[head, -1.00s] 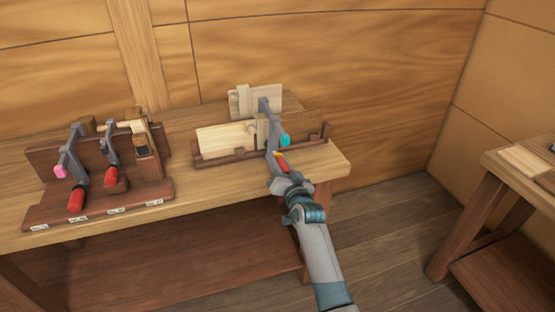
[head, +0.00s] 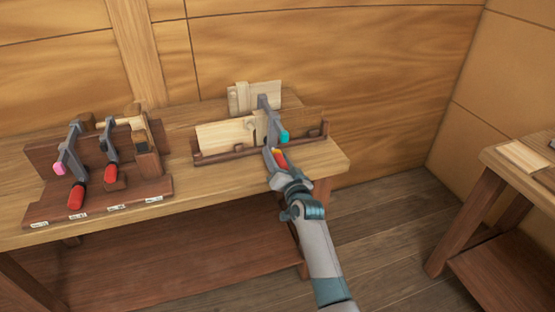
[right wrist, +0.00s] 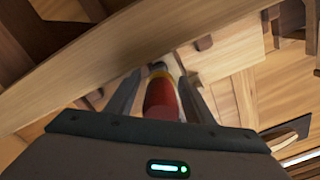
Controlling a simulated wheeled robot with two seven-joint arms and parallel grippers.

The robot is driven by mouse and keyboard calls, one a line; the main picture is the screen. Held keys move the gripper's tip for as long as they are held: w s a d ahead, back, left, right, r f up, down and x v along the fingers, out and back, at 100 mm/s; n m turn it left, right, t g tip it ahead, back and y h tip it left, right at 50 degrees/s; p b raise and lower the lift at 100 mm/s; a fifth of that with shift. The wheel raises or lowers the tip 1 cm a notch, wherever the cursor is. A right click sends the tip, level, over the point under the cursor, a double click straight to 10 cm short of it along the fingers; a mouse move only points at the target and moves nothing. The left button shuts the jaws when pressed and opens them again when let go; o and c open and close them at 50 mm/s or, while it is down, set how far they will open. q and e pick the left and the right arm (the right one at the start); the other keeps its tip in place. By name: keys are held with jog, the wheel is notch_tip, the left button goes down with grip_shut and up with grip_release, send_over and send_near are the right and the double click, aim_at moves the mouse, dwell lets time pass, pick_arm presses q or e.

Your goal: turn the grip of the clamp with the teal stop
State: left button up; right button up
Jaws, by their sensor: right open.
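The clamp (head: 264,108) with the teal stop (head: 285,136) sits upright on pale boards in the brown fixture at the right end of the bench. Its red grip (head: 281,159) with a yellow collar points down toward me. My right gripper (head: 275,160) is at this grip, its fingers on either side. In the right wrist view the red grip (right wrist: 161,98) lies between the two fingers, which stand apart; contact cannot be told. The teal stop does not show clearly there. My left gripper is not in view.
A second table (head: 497,164) stands at the right. Floor between them is clear.

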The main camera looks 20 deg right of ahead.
jog(key=shift+s, duration=0.15)
jog(key=shift+s, duration=0.6)
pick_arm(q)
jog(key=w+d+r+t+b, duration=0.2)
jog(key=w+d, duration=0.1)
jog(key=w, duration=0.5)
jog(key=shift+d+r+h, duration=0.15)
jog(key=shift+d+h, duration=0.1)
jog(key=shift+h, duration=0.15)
pick_arm(e)
jog(key=s, duration=1.6)
jog(key=shift+d, duration=0.4)
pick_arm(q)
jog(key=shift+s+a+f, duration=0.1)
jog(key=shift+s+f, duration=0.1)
pick_arm(e)
jog(key=shift+w, duration=0.1)
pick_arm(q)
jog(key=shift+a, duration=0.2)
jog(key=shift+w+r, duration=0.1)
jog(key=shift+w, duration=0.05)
